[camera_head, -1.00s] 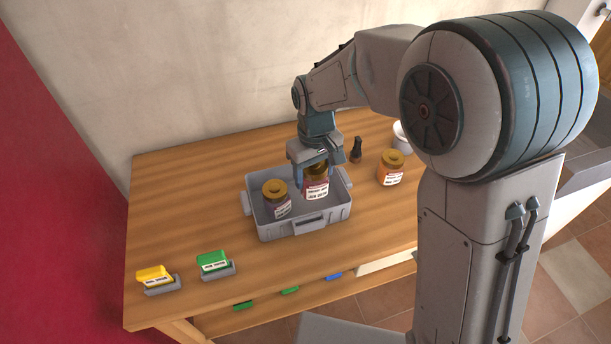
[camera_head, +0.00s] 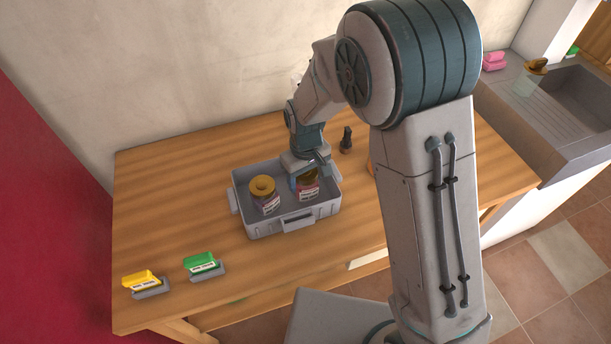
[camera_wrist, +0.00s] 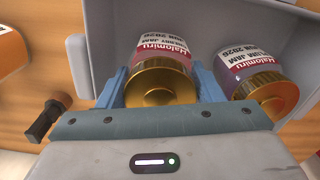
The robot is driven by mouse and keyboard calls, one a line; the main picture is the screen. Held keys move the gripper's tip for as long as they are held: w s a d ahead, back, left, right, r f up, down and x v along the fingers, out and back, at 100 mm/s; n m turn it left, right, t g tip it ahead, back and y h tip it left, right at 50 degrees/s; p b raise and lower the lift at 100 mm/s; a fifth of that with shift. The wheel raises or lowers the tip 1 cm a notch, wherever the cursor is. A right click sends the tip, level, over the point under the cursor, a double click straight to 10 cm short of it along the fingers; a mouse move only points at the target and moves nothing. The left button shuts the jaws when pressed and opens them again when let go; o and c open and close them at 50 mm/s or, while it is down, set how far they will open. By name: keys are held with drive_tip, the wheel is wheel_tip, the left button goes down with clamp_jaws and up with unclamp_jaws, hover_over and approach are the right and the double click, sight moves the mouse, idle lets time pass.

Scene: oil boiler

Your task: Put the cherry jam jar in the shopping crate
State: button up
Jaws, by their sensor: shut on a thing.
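The grey shopping crate (camera_head: 262,228) stands on the wooden table. My gripper (camera_head: 308,174) reaches down into its right half, shut on a jar with a gold lid and red contents, the cherry jam jar (camera_head: 308,190). In the wrist view the cherry jam jar (camera_wrist: 162,75) sits between the blue fingers of my gripper (camera_wrist: 165,88), its partly visible label ending in "RRY JAM". The jar is inside the crate walls. I cannot tell whether its base touches the crate floor.
Another gold-lidded jar (camera_head: 265,200), labelled like plum jam in the wrist view (camera_wrist: 255,75), stands in the crate's left half. Yellow (camera_head: 140,280) and green (camera_head: 202,262) items lie front left. A sink (camera_head: 575,100) is at far right.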

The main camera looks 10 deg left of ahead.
drive_tip(key=shift+f, duration=0.25)
drive_tip(key=o, duration=1)
wheel_tip(320, 180, up, 12)
drive_tip(key=shift+r, duration=0.15)
drive_tip(key=s+d+r+m+t, duration=0.1)
drive_tip(key=s+d+r+m, duration=0.15)
drive_tip(key=d, duration=0.45)
drive_tip(key=s+d+r+m, duration=0.1)
drive_tip(key=d+r, duration=0.3)
drive_tip(key=d, duration=0.2)
drive_tip(key=s+d+m+t, duration=0.2)
drive_tip(key=s+d+m, duration=0.3)
drive_tip(key=s+d, duration=0.5)
drive_tip(key=d, duration=0.2)
drive_tip(key=shift+s+d+r, duration=0.15)
drive_tip(key=shift+d+r, duration=0.15)
drive_tip(key=shift+r, duration=0.05)
